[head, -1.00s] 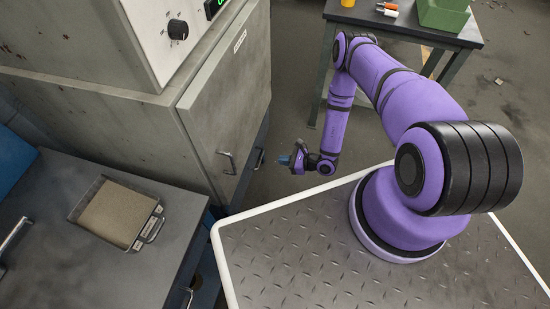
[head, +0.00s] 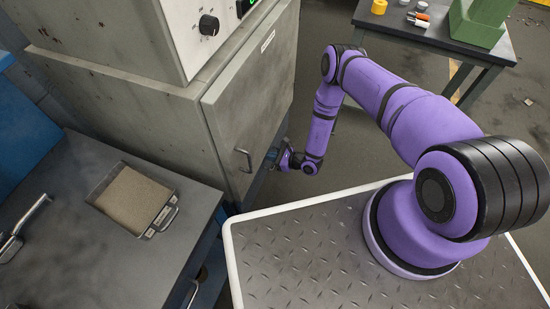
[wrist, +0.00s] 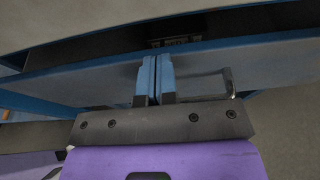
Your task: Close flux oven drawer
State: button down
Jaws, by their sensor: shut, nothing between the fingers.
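The flux oven is a worn grey cabinet (head: 105,110) at the left in the head view, with a front door (head: 252,95) that looks shut and a metal handle (head: 243,160) low on it. My gripper (head: 272,156) is low beside the oven's front, partly hidden. In the wrist view its blue fingers (wrist: 154,72) are together and empty, over or against a grey panel with a blue edge (wrist: 105,68), likely the drawer. A bar handle (wrist: 228,84) lies just right of the fingers. A dark gap with a small label (wrist: 175,42) is beyond. Contact cannot be told.
A dark table (head: 185,235) at the lower left holds a tray of tan material (head: 135,198). A side table (head: 430,38) with a green box (head: 478,22) stands at the back right. My ridged metal base top is in front. Floor shows between base and side table.

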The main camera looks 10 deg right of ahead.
jog(key=shift+w+a, duration=0.1)
jog(key=shift+w+a, duration=0.85)
jog(key=shift+a, duration=0.3)
